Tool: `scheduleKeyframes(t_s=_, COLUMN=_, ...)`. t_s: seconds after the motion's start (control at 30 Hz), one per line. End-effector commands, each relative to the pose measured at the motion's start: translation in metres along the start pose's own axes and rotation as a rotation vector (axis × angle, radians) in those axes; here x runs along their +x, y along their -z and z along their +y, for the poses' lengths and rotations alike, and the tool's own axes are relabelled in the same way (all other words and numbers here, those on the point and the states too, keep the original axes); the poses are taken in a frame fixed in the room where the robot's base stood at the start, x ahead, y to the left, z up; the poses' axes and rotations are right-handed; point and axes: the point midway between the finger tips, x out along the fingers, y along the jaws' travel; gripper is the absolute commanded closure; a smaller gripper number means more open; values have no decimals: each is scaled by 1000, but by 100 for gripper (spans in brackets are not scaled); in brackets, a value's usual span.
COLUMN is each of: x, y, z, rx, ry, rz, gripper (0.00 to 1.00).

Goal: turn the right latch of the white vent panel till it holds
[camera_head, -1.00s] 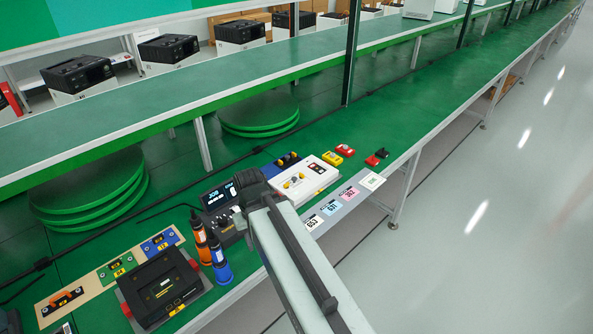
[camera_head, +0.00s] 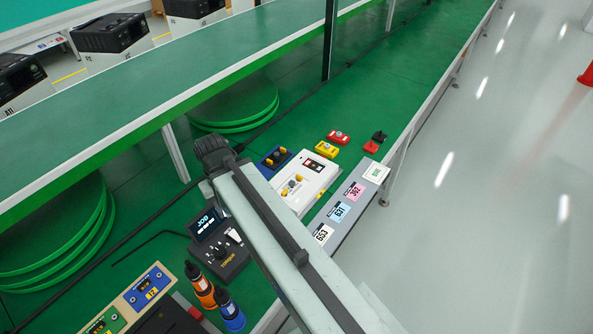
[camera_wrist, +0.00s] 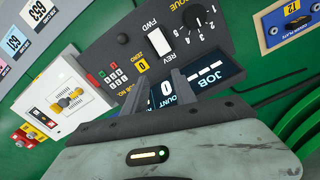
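The white vent panel (camera_head: 311,176) lies flat on the green bench just right of my arm in the head view. It also shows at the left of the wrist view (camera_wrist: 48,88). It carries a grey round part with small yellow pieces on either side, which look like latches; their exact angle is too small to tell. My gripper (camera_wrist: 160,76) is over the black torque box (camera_wrist: 210,45), away from the panel. Its two fingers stand apart with nothing between them. In the head view my arm hides the fingers.
A blue block (camera_head: 274,158) lies beside the panel. Yellow (camera_head: 326,149) and red (camera_head: 338,137) blocks lie beyond it. A grey strip with number cards (camera_head: 340,211) runs along the bench edge. Orange (camera_head: 200,285) and blue (camera_head: 229,312) drivers stand nearby.

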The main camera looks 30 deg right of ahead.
Motion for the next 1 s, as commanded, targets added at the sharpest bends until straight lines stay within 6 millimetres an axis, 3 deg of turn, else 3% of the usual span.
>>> scheduleKeyframes(t_s=0.13, x=1, y=1, z=4, rx=-3, ry=4, rz=3, gripper=67)
scheduleKeyframes(t_s=0.23, x=4, y=10, z=35, rx=-30, ry=32, rz=26, gripper=67)
scheduleKeyframes(t_s=0.37, x=10, y=26, z=118, rx=-112, ry=92, rz=115, gripper=67)
scheduleKeyframes(t_s=0.5, x=10, y=29, z=217, rx=-215, ry=111, rz=249, gripper=67)
scheduleKeyframes(t_s=0.63, x=8, y=20, z=284, rx=-283, ry=88, rz=343, gripper=67)
scheduleKeyframes(t_s=0.77, x=6, y=14, z=314, rx=-319, ry=68, rz=387, gripper=67)
scheduleKeyframes(t_s=1.0, x=12, y=16, z=316, rx=-328, ry=65, rz=391, gripper=67)
